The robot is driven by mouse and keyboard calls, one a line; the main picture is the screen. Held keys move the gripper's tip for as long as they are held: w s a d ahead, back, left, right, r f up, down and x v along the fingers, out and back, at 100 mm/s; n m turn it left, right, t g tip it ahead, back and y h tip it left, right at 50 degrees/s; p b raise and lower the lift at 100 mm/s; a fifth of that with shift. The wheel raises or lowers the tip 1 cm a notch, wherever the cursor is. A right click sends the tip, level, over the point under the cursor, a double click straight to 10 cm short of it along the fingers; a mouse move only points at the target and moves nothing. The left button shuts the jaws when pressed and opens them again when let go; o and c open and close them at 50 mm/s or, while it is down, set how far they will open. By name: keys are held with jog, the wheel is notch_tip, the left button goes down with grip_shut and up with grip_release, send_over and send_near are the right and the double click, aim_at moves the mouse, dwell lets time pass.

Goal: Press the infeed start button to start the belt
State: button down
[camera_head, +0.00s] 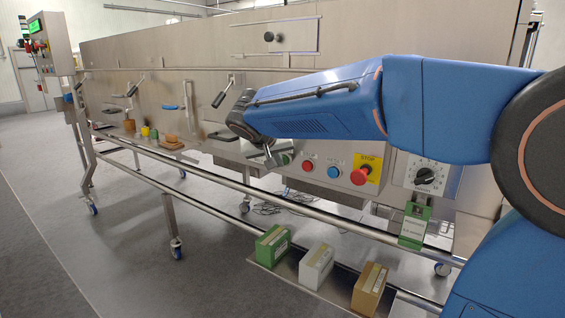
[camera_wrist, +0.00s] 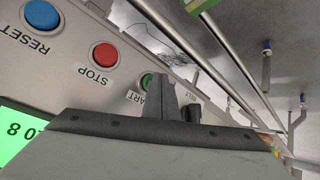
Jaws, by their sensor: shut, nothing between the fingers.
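The green start button (camera_wrist: 147,79) sits on the steel panel in the wrist view, with "START" lettered beside it, partly covered by my gripper finger. In the head view, the green button (camera_head: 287,159) shows just right of the fingertips. My gripper (camera_head: 275,158) is shut and empty in front of the panel at the left end of the button row. In the wrist view, my gripper (camera_wrist: 163,84) overlaps the button's right edge. I cannot tell whether the fingertips touch it.
The red stop button (camera_wrist: 104,55) and blue reset button (camera_wrist: 41,15) lie beside it. A red emergency stop (camera_head: 360,176) on a yellow plate and a black dial (camera_head: 425,175) are further right. Steel rails (camera_head: 300,205) run below. Boxes (camera_head: 316,266) stand on a low shelf.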

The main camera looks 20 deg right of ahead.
jog(key=shift+w+d, duration=0.1)
jog(key=shift+d, duration=0.05)
dwell(0.6)
jog(key=shift+s+a, duration=0.55)
jog(key=shift+a, duration=0.2)
jog(key=shift+a, duration=0.1)
jog(key=s+a, duration=0.1)
jog(key=a, duration=0.1)
jog(key=s+a, duration=0.2)
dwell(0.3)
dwell(0.5)
